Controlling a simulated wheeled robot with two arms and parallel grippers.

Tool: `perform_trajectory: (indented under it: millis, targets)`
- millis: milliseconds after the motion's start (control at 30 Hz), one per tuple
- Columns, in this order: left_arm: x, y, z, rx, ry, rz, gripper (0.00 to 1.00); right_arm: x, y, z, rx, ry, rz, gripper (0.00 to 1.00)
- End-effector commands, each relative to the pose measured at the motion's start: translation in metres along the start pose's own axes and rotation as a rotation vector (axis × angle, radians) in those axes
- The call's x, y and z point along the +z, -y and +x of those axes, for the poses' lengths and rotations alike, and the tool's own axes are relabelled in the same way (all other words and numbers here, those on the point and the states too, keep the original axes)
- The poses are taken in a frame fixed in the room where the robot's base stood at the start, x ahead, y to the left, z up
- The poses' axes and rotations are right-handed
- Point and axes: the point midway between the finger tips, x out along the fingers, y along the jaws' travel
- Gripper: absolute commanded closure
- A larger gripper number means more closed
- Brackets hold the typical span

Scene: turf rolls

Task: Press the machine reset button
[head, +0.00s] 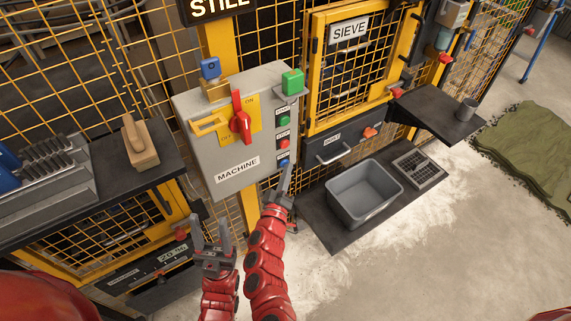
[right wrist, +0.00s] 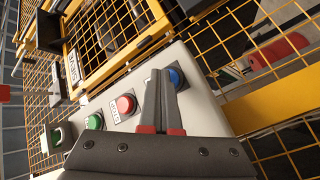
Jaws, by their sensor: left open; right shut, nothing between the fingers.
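The grey machine box (head: 200,110) hangs on the yellow mesh fence, with a red rotary switch (head: 241,118) on its front. Its right side carries a column of buttons: a green one, a red one (head: 284,143) and a blue one (head: 284,162) lowest. The blue button also shows in the right wrist view (right wrist: 177,77). My right gripper (head: 289,168) is shut and empty, its tips just at the blue button; the wrist view (right wrist: 160,74) shows them overlapping the button's edge. I cannot tell whether they touch. My left gripper (head: 211,222) is open and empty, below the box.
A grey bin (head: 363,192) stands on a dark low shelf to the right, under the sieve cabinet (head: 347,75). A bench at left holds a wooden block (head: 140,143). A green turf piece (head: 530,150) lies at far right. Pale floor is open at lower right.

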Motion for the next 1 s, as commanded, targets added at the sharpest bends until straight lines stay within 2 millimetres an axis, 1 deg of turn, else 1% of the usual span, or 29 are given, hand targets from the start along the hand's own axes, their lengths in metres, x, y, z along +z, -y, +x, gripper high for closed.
perform_trajectory:
  millis: [233, 567, 667, 900, 1000]
  targets:
    - [-0.002, 0.001, 0.014, 0.000, 0.000, 0.000, 0.50, 0.004, -0.009, -0.008, 0.001, 0.000, -0.002, 1.00]
    - [-0.002, 0.001, 0.014, 0.000, 0.000, 0.000, 0.50, 0.007, -0.008, -0.010, 0.000, -0.001, 0.000, 1.00]
    - [-0.003, 0.001, 0.017, 0.000, 0.000, 0.000, 0.50, 0.007, -0.010, -0.012, 0.000, 0.000, 0.000, 1.00]
    - [-0.006, 0.002, 0.037, 0.000, 0.000, 0.000, 0.50, 0.018, -0.024, -0.028, 0.001, 0.001, -0.003, 1.00]
    - [-0.007, 0.002, 0.042, 0.000, 0.000, 0.000, 0.50, 0.023, -0.028, -0.035, -0.001, 0.002, -0.001, 1.00]
